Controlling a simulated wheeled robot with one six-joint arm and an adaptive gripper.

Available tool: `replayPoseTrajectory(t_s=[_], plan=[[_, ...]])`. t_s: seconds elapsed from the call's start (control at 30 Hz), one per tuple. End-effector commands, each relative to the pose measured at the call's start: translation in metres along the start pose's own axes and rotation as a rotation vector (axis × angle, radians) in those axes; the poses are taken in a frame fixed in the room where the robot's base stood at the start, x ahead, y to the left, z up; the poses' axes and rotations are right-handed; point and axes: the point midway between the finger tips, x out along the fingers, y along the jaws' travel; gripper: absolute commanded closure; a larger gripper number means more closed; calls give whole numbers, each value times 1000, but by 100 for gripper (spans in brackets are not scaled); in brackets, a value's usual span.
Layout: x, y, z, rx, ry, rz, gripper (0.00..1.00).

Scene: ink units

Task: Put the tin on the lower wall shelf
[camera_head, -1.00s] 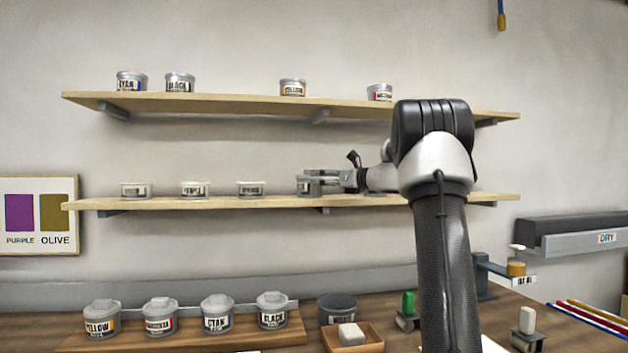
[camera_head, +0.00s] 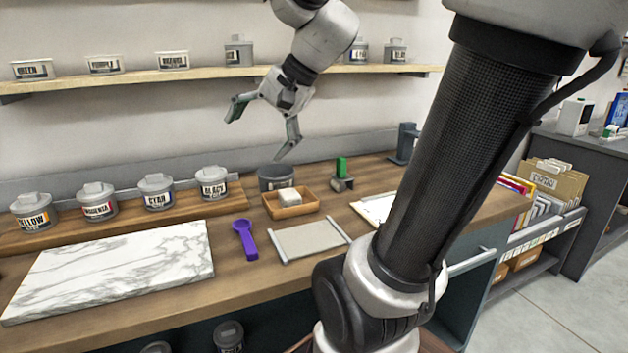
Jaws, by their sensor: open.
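A grey lidded tin (camera_head: 238,53) stands upright on the lower wall shelf (camera_head: 120,83), right of three flat labelled tins. Its label is not readable. My gripper (camera_head: 262,133) hangs below and in front of the shelf, over the back of the workbench. Its two fingers are spread wide with nothing between them, and it is clear of the tin.
Flat tins (camera_head: 105,64) fill the shelf's left side; two lidded tins (camera_head: 395,51) stand at its right. On the bench are several lidded tins (camera_head: 157,192), a dark pot (camera_head: 277,177), a wooden tray (camera_head: 290,211), a marble slab (camera_head: 110,272) and a purple tool (camera_head: 245,240).

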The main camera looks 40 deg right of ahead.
Motion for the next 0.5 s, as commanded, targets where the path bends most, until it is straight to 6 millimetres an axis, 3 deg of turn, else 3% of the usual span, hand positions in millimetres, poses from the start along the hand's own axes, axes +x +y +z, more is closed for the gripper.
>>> replayPoseTrajectory(t_s=[0.03, 0.1, 0.2, 0.33, 0.5], plan=[[-3, 31, 22, -198, 15, 77, 4], [-7, 72, 36, -461, 30, 186, 4], [-12, 113, 44, -748, 39, 302, 4], [-15, 139, 45, -945, 40, 382, 4], [-16, 144, 44, -989, 40, 402, 4]])
